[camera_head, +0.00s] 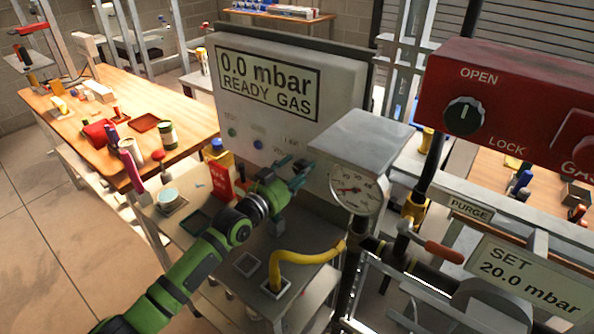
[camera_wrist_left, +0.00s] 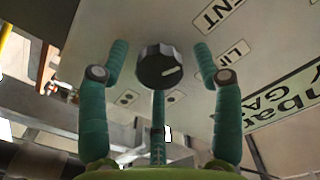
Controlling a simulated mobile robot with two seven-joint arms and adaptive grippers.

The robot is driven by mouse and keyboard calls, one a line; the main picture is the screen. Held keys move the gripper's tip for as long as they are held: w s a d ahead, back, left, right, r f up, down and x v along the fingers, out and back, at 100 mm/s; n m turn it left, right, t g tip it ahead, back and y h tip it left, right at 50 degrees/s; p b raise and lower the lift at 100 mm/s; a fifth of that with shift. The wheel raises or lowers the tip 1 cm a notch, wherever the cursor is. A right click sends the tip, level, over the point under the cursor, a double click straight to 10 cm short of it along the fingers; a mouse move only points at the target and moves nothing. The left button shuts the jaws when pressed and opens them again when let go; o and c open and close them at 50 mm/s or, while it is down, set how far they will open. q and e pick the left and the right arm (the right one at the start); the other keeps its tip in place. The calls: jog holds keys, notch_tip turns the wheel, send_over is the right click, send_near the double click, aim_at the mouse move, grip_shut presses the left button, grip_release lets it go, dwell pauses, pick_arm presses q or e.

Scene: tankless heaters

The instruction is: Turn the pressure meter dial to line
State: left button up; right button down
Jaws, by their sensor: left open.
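The grey meter panel (camera_head: 345,85) reads "0.0 mbar READY GAS" in the head view, with small labels and two small buttons or lights below. A black round dial (camera_wrist_left: 155,68) with a white mark shows on it in the left wrist view. The mark lies on the dial's right side, slanting slightly. Labels partly reading "LI" and "ENT" are to the right of the dial. My left gripper (camera_head: 298,173) is open at the panel's lower right. Its fingers (camera_wrist_left: 160,58) stand either side of the dial, with visible gaps. The dial is hidden or unclear in the head view.
A grey box (camera_head: 362,137) with a round gauge (camera_head: 355,188) is just right of my left gripper. A yellow hose (camera_head: 310,257) runs below. A red valve box (camera_head: 530,95) is at the right. A wooden table (camera_head: 90,110) with several items stands at the left.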

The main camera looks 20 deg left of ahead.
pick_arm(q)
jog(key=c, duration=1.1)
jog(key=shift+c, duration=0.2)
jog(key=shift+m+b, duration=0.35)
jog(key=shift+m, duration=1.95)
jog(key=m, duration=0.4)
pick_arm(e)
jog(key=shift+s+d+f, duration=0.3)
jog(key=shift+s+f, duration=0.25)
jog(key=shift+s, duration=0.05)
pick_arm(q)
jog(key=shift+m, duration=0.3)
jog(key=o, duration=1.1)
jog(key=shift+o, duration=0.2)
